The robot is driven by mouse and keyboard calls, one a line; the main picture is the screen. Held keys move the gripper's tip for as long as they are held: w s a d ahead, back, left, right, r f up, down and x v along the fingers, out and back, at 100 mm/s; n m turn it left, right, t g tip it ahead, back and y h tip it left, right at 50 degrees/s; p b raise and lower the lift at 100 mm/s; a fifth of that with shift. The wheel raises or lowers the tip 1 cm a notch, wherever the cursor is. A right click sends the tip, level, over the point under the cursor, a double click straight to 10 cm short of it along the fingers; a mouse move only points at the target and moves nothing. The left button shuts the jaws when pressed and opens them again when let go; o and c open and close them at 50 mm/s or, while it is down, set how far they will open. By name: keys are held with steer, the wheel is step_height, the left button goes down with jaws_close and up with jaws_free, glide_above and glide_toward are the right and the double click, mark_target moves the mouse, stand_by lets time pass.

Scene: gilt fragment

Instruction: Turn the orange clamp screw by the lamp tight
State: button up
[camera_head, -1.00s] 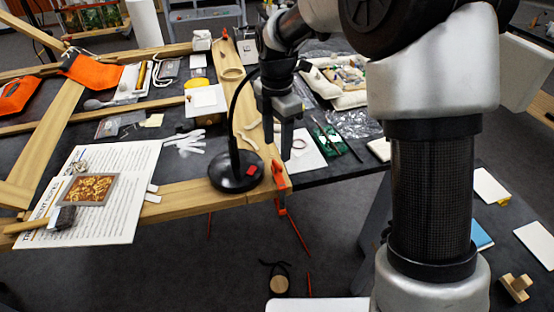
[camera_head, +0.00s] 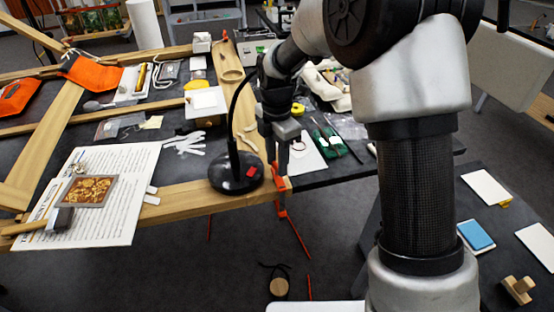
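The orange clamp (camera_head: 281,198) grips the near edge of the wooden frame bar, just right of the black desk lamp (camera_head: 236,180). Its lower part with the screw hangs below the bar; its upper part is partly hidden by my gripper. Whether a fingertip touches the clamp cannot be told.
The lamp's thin neck (camera_head: 233,110) rises close left of my gripper. A printed sheet (camera_head: 110,215) with a gilt fragment (camera_head: 88,191) and a brush lies on the left. A white paper (camera_head: 305,155) and green item lie to the right.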

steer(key=shift+m, duration=0.3)
